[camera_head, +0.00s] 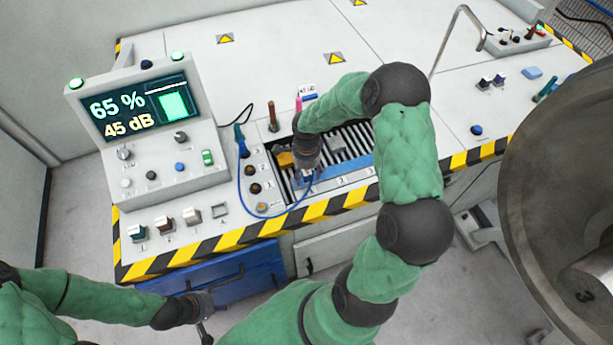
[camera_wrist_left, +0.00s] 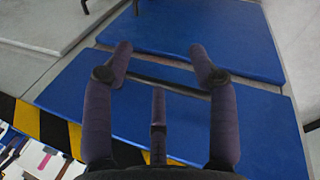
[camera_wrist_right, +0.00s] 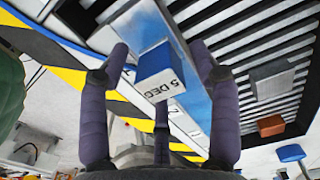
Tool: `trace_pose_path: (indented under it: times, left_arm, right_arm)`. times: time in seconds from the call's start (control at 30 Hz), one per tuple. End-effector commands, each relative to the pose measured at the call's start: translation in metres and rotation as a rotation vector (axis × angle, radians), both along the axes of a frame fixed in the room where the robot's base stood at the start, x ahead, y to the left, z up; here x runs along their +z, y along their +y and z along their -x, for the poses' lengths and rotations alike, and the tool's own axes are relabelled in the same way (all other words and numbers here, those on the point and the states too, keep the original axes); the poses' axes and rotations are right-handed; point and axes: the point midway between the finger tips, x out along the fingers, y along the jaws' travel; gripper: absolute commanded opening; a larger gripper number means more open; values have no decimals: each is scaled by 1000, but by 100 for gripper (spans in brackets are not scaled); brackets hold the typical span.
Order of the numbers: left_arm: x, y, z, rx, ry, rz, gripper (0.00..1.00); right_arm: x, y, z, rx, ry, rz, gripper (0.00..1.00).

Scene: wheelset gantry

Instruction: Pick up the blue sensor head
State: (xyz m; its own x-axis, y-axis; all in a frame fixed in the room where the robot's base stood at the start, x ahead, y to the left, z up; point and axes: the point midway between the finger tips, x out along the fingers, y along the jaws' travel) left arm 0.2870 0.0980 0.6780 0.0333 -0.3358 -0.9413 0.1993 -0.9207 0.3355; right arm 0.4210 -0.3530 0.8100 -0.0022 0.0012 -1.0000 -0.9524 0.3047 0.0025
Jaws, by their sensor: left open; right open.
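A blue block with a white face marked "5 DEG" (camera_wrist_right: 155,72), which looks like the blue sensor head, shows in the right wrist view. It lies between the two fingers of my right gripper (camera_wrist_right: 160,52) in that picture; I see no contact. My right gripper is open above the slatted tray in the head view (camera_head: 308,166), where the gripper mostly hides the block. My left gripper (camera_head: 203,308) is open and empty, low in front of the console. In the left wrist view its fingers (camera_wrist_left: 160,62) are over blue panels.
The slatted tray (camera_wrist_right: 285,42) also holds a grey block (camera_wrist_right: 272,78) and an orange-brown block (camera_wrist_right: 270,125). A display panel (camera_head: 135,108) with knobs stands at the left. A large metal wheel (camera_head: 560,190) is at the right. A blue cable (camera_head: 240,190) loops beside the tray.

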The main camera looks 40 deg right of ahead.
Motion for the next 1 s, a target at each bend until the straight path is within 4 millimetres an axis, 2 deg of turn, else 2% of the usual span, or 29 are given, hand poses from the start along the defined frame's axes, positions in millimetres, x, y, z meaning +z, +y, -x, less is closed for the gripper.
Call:
trace_pose_path:
  times: [0.07, 0.27, 0.4, 0.5, 0.83, 1.0]
  left_arm:
    - [-2, 0, 0, 0, 0, 0, 58]
    - [-1, 0, 0, 0, 0, 0, 58]
    - [-1, 0, 0, 0, 0, 0, 58]
    - [-1, 0, 0, 0, 0, 0, 58]
    - [-1, 0, 0, 0, 0, 0, 58]
    - [4, 0, 0, 0, 0, 0, 58]
  right_arm:
    - [-6, 0, 0, 0, -1, 0, 63]
    - [-5, 0, -1, 0, -2, 1, 63]
    - [-5, 0, -1, 0, -2, 1, 23]
    - [-5, 0, -1, 0, -2, 1, 0]
    - [-3, 0, -1, 0, -2, 1, 0]
    - [8, 0, -1, 0, -4, 1, 0]
